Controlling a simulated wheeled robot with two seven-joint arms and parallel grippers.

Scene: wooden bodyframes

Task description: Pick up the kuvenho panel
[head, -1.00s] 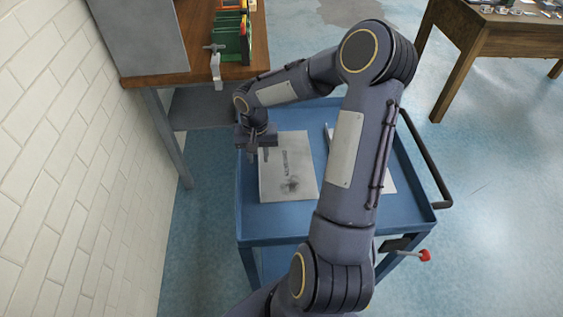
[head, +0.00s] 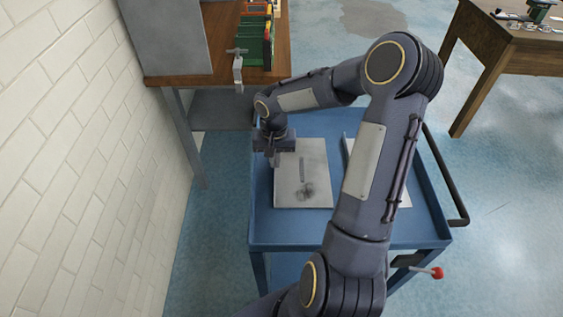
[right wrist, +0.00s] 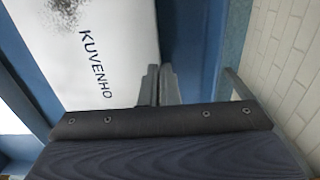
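The kuvenho panel (head: 318,180) is a flat, pale grey sheet with a dark smudge, lying on the left part of the blue cart's top. In the right wrist view the panel (right wrist: 110,60) shows the dark word KUVENHO. My right gripper (head: 272,163) is at the panel's left edge, pointing down. In the right wrist view its fingers (right wrist: 160,86) are close together at the middle of the gripper, with the panel's edge running in between them. The fingertips and the exact contact are partly hidden. My left gripper is not in view.
The blue cart (head: 262,228) has raised rims. A second pale panel (head: 348,150) lies on it to the right, partly behind my right arm. A wooden bench (head: 190,78) stands behind, with a brick wall (head: 70,170) at the left. Another table (head: 500,45) stands far right.

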